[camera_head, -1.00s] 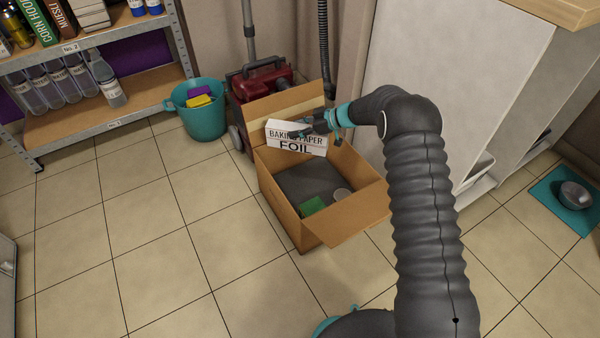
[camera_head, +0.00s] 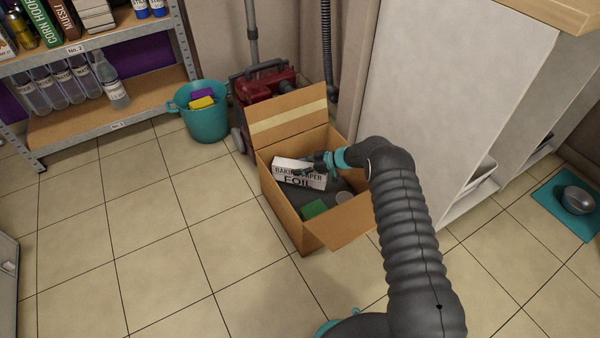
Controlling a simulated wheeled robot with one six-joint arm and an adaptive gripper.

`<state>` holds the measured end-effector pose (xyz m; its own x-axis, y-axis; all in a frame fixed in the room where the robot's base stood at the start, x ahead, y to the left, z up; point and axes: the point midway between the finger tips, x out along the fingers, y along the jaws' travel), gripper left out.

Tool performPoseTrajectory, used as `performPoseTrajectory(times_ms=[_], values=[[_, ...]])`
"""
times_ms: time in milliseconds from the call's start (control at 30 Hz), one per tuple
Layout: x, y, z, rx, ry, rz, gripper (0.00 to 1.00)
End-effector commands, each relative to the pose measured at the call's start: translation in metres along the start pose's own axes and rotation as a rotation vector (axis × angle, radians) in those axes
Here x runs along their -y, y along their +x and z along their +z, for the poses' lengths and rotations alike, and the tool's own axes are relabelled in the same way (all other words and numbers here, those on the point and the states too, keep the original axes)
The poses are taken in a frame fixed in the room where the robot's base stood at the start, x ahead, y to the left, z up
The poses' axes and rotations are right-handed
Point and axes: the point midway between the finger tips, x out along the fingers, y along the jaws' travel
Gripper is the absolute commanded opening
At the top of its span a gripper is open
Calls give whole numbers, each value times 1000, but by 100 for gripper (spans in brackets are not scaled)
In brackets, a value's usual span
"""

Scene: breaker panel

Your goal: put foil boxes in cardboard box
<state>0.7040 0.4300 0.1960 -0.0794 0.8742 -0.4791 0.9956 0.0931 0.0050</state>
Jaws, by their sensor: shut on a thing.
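The open cardboard box (camera_head: 284,222) stands on the tiled floor with its flaps spread. A white box printed "BAKING PAPER" (camera_head: 287,165) and a white box printed "FOIL" (camera_head: 299,181) show close together inside its opening, near the back left wall. My gripper (camera_head: 318,167) is at the right part of these boxes, shut on at least one of them. Its fingertips are small and partly hidden, so I cannot tell whether it holds both. I cannot tell whether the boxes touch the floor of the cardboard box.
A green item (camera_head: 314,209) and a pale round item (camera_head: 344,197) lie in the cardboard box. A teal bucket (camera_head: 207,122) and red vacuum cleaner (camera_head: 268,85) stand behind. A shelf (camera_head: 110,112) is at left, a white cabinet (camera_head: 455,110) at right. Floor at front left is clear.

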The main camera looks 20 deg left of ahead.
Motion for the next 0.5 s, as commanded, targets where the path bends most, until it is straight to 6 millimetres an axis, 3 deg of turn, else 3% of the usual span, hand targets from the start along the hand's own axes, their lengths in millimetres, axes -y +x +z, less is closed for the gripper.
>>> performPoseTrajectory(times_ms=[267, 500], values=[[0, 16, 29, 0, 1, 0, 0], [0, 16, 30, -1, 0, 0, 0]])
